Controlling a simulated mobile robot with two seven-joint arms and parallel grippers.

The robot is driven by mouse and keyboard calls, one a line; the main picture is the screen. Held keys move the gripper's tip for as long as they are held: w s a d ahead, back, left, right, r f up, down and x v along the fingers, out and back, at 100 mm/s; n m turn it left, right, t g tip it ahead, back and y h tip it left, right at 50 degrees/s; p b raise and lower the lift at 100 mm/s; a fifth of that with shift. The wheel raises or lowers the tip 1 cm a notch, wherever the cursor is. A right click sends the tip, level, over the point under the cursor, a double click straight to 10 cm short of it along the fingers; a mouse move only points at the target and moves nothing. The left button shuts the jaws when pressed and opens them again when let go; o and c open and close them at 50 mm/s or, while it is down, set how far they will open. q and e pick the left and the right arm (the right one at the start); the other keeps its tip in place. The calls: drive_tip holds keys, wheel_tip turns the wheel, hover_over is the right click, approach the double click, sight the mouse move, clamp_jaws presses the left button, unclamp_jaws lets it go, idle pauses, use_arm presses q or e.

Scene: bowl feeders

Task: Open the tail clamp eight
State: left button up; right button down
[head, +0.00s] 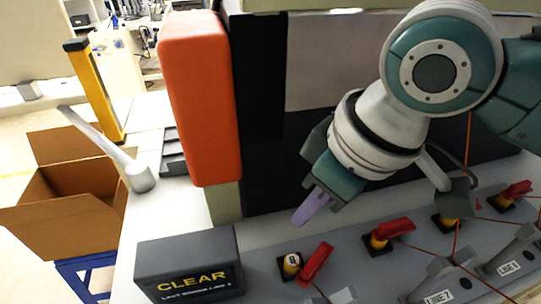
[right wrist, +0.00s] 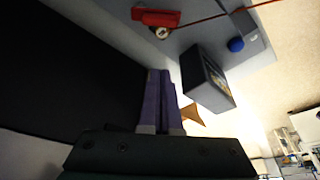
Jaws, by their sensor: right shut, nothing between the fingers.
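Tail clamp eight has a yellow post (head: 292,263) with a black "8" on its white top, and a red lever (head: 317,264) slanting up to the right beside it. In the right wrist view the red lever (right wrist: 156,17) is at the top edge, with the post's top (right wrist: 162,33) just beside it. My right gripper (head: 303,218) has its purple fingers shut and empty, pointing down, above and behind the clamp and apart from it. The fingers (right wrist: 161,75) also show in the right wrist view. My left gripper is not in view.
A dark box marked CLEAR (head: 188,265) stands left of the clamp. More clamps with red levers (head: 393,229) run to the right, with thin red cords among them. An orange padded block (head: 199,100) rises at the left; a cardboard box (head: 70,190) is beyond it.

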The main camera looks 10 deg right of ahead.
sight(316, 260)
drive_tip(key=b+x, duration=0.1)
drive_tip(key=x, duration=0.9)
drive_tip(key=shift+b, duration=0.35)
drive_tip(key=s+d+p, duration=0.2)
drive_tip(key=shift+s+r+p, duration=0.15)
drive_tip(key=shift+s+p, duration=0.1)
drive_tip(key=shift+p, duration=0.15)
drive_tip(key=shift+s+d, duration=0.25)
drive_tip(key=shift+s, duration=0.05)
